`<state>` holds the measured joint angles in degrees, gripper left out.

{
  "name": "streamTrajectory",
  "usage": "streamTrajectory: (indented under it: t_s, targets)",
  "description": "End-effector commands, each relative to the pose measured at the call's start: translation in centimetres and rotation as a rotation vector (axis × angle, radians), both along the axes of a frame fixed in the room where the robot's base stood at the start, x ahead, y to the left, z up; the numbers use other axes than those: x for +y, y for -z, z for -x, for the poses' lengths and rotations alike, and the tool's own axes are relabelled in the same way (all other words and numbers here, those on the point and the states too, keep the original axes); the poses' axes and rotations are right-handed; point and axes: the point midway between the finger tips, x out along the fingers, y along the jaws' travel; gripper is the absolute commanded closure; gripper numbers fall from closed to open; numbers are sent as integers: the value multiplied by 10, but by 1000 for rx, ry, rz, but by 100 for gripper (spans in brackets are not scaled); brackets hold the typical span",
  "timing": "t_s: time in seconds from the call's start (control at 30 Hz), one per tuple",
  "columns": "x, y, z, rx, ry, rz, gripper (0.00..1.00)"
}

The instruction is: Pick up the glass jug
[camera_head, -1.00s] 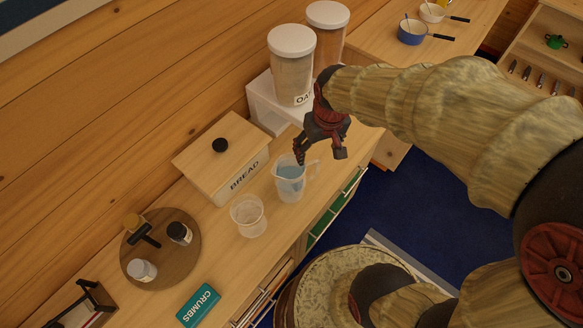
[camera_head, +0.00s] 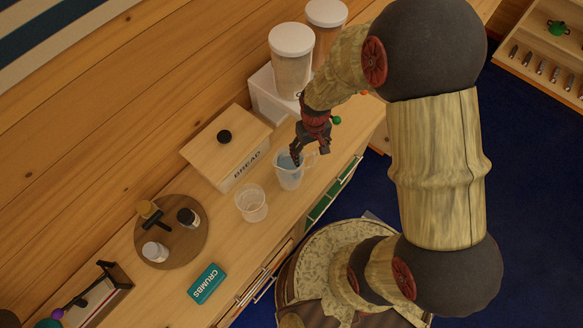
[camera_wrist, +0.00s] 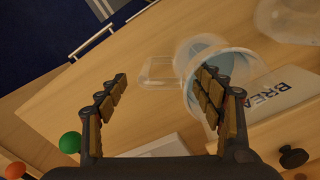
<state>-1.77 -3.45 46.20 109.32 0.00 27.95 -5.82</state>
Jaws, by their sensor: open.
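The glass jug (camera_head: 289,175) is clear, holds bluish liquid, and stands upright on the wooden counter near its front edge. Its handle faces right in the head view. In the wrist view the jug (camera_wrist: 240,65) is right of centre, with its handle (camera_wrist: 159,72) between my fingers. My gripper (camera_head: 310,153) is open above the jug's handle side. In the wrist view my gripper (camera_wrist: 163,82) has its right finger overlapping the jug's mouth and its left finger outside beyond the handle. Whether the right finger is inside the rim or touching it I cannot tell.
A clear empty cup (camera_head: 251,204) stands left of the jug. A bread box (camera_head: 222,150) is behind it, and lidded canisters (camera_head: 292,62) stand on a white stand (camera_head: 268,98). A round board (camera_head: 187,248) and a teal crumbs box (camera_head: 206,284) are further left.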

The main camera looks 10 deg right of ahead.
Motion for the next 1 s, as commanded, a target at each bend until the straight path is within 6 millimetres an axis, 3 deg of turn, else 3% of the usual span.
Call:
streamTrajectory:
  t_s: [0.2,0.47,1.0]
  targets:
    - [0,23,0,1,0,0,33]
    - [0,24,0,-1,0,0,33]
    - [0,24,0,0,0,0,64]
